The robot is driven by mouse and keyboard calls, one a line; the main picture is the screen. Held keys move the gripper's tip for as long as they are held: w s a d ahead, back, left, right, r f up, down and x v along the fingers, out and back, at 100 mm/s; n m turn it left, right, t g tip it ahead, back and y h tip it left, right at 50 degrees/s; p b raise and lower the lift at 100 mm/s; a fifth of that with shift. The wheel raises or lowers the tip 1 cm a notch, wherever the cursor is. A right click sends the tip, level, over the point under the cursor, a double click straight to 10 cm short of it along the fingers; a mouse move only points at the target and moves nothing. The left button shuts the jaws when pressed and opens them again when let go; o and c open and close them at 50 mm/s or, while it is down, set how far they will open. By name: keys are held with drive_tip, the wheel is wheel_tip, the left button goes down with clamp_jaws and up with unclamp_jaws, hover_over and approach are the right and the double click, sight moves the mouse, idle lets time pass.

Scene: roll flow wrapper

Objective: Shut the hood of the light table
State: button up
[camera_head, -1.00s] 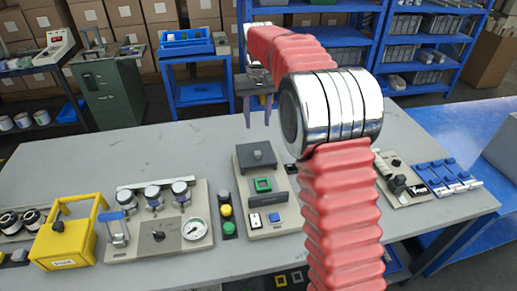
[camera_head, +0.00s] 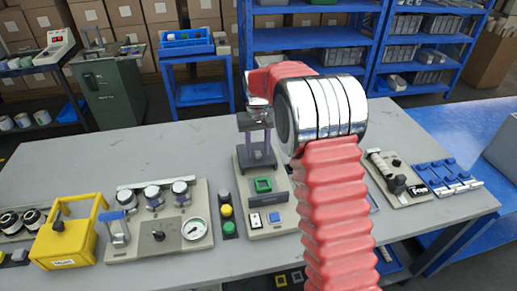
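A grey unit (camera_head: 268,219) stands in the middle of the bench, with a dark square plate (camera_head: 259,163) at its far end and a green-framed square (camera_head: 263,185) in front of it. The plate carries a small knob, now between or behind my fingers. I cannot tell for sure whether this plate is the light table's hood. My gripper (camera_head: 257,150) points down over the plate, its two fingers apart on either side of the knob. Contact with the knob cannot be made out. My red arm hides the bench to the right of the unit.
A yellow box with a raised frame (camera_head: 65,240) and a panel with knobs and a gauge (camera_head: 160,225) stand to the left. Colored buttons (camera_head: 227,212) sit close by the unit. A lever panel (camera_head: 398,180) and blue switches (camera_head: 445,177) are at right. The bench behind is clear.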

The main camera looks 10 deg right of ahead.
drive_tip(key=shift+c, duration=0.6)
clamp_jaws()
